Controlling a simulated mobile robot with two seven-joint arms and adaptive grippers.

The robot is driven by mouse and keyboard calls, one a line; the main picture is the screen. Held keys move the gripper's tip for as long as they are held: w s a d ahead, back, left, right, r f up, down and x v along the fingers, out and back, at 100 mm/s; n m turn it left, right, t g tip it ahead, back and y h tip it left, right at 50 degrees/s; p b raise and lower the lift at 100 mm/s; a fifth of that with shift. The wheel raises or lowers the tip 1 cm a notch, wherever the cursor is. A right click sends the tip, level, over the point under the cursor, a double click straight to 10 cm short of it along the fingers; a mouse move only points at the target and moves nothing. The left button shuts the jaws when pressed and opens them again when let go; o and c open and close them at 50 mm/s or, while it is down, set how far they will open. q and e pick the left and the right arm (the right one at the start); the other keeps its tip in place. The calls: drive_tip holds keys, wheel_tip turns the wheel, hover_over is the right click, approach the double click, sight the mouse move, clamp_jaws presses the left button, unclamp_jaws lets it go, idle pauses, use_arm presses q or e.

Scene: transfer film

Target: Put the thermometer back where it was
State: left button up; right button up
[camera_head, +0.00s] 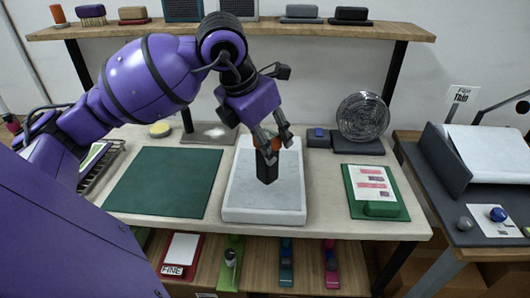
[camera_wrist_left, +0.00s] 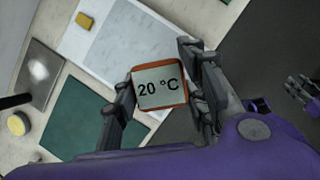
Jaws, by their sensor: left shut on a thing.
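The thermometer has a square face reading "20 °C" in an orange-brown frame (camera_wrist_left: 160,84). In the left wrist view it sits between the two fingers of my left gripper (camera_wrist_left: 158,90), which is shut on it. In the head view, my left gripper (camera_head: 270,142) points down over the white slab (camera_head: 240,198). A dark block-like part (camera_head: 266,170) shows below its fingers, with a bit of orange above it. I cannot tell whether this dark part touches the slab. Grey fingers (camera_wrist_left: 302,88) show at the right edge of the wrist view, possibly my right gripper; their state is unclear.
A green mat (camera_head: 165,182) lies left of the slab, with a metal plate (camera_head: 208,139) and yellow dish (camera_head: 160,129) behind it. A green board (camera_head: 376,190) and a round, shiny coiled thing (camera_head: 362,117) stand to the right. Shelves run above and below the tabletop.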

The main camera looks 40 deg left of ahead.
use_arm(q)
drive_tip(key=shift+w+a+f, duration=0.25)
drive_tip(key=shift+f, duration=0.2)
drive_tip(key=shift+w+a+f, duration=0.25)
drive_tip(key=shift+f, duration=0.15)
drive_tip(key=shift+w+a+f, duration=0.1)
drive_tip(key=shift+f, duration=0.8)
drive_tip(key=shift+w+a+f, duration=0.1)
drive_tip(key=shift+f, duration=0.8)
drive_tip(key=shift+f, duration=0.1)
drive_tip(key=shift+f, duration=0.15)
drive_tip(key=o, duration=1.4)
drive_tip(key=shift+o, duration=0.2)
drive_tip(key=shift+r, duration=0.45)
drive_tip(key=v, duration=1.1)
drive_tip(key=shift+s+r, duration=0.25)
drive_tip(key=shift+s, duration=0.05)
